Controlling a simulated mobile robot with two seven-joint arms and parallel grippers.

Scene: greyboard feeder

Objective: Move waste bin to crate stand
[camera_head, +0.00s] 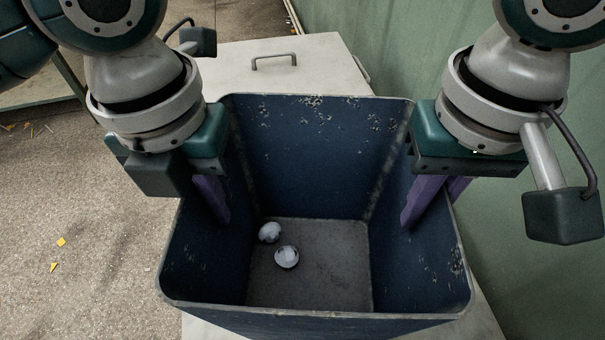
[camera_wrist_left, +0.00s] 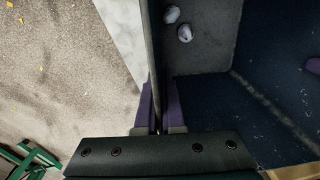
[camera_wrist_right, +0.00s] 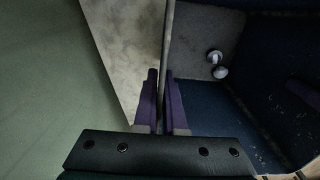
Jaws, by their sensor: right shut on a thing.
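The waste bin (camera_head: 310,150) is a dark blue, scuffed, open-topped box in the middle of the head view. Two crumpled whitish balls (camera_head: 286,257) lie on its grey floor. My left gripper (camera_head: 218,205) is at the bin's left wall; in the left wrist view its purple fingers (camera_wrist_left: 160,110) stand on either side of the wall, closed on it. My right gripper (camera_head: 415,215) is at the right wall; in the right wrist view its purple fingers (camera_wrist_right: 163,105) clasp that wall. The bin looks upright. No crate stand can be made out for certain.
A pale grey surface with a handle (camera_head: 274,60) lies behind and under the bin. A green wall (camera_head: 430,60) runs close along the right. Speckled floor (camera_head: 80,220) with small yellow scraps (camera_head: 61,242) is open on the left.

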